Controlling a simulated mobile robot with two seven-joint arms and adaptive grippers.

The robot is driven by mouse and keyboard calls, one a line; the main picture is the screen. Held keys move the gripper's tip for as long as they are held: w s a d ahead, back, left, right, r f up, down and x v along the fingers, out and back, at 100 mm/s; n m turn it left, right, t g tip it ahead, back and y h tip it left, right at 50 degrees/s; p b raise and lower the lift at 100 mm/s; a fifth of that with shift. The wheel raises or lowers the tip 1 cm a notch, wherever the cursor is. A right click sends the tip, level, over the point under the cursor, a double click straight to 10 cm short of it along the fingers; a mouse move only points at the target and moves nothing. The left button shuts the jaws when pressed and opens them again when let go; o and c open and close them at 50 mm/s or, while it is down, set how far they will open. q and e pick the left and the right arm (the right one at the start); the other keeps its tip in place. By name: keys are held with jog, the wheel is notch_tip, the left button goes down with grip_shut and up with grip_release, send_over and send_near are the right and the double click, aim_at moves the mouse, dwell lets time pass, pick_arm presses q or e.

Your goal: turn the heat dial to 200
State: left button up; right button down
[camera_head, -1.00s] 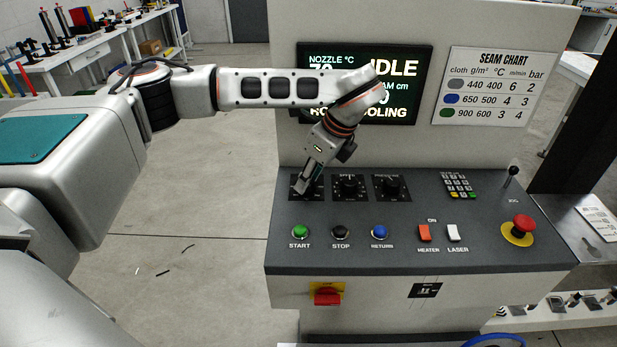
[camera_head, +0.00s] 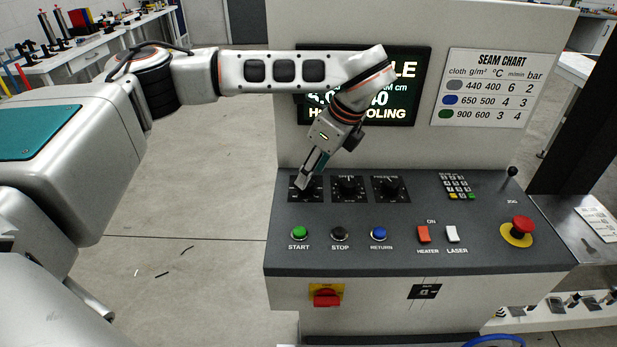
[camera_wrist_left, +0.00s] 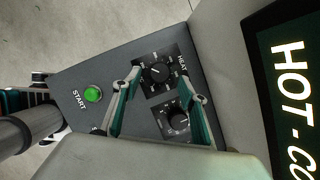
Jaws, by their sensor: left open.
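The heat dial (camera_head: 307,190) is the leftmost of three black knobs on the panel, partly hidden behind my fingers in the head view. In the left wrist view the heat dial (camera_wrist_left: 158,73) shows as a round black knob on a black square plate with a white scale and "HEAT" lettering. My left gripper (camera_head: 302,184) points down at this dial. In the wrist view the gripper (camera_wrist_left: 160,74) is open, with one finger on each side of the knob. I cannot tell whether the fingers touch it. My right gripper is not in view.
The speed dial (camera_head: 348,187) and pressure dial (camera_head: 390,187) sit close to the right. Start (camera_head: 299,233), stop (camera_head: 340,233) and return (camera_head: 379,233) buttons lie in front. The display (camera_head: 405,100) stands behind, partly covered by my arm. A red emergency button (camera_head: 522,225) is far right.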

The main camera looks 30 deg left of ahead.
pick_arm(q)
jog(key=v, duration=0.8)
jog(key=shift+d+r, duration=0.15)
jog(key=shift+r, duration=0.05)
jog(key=shift+f, duration=0.1)
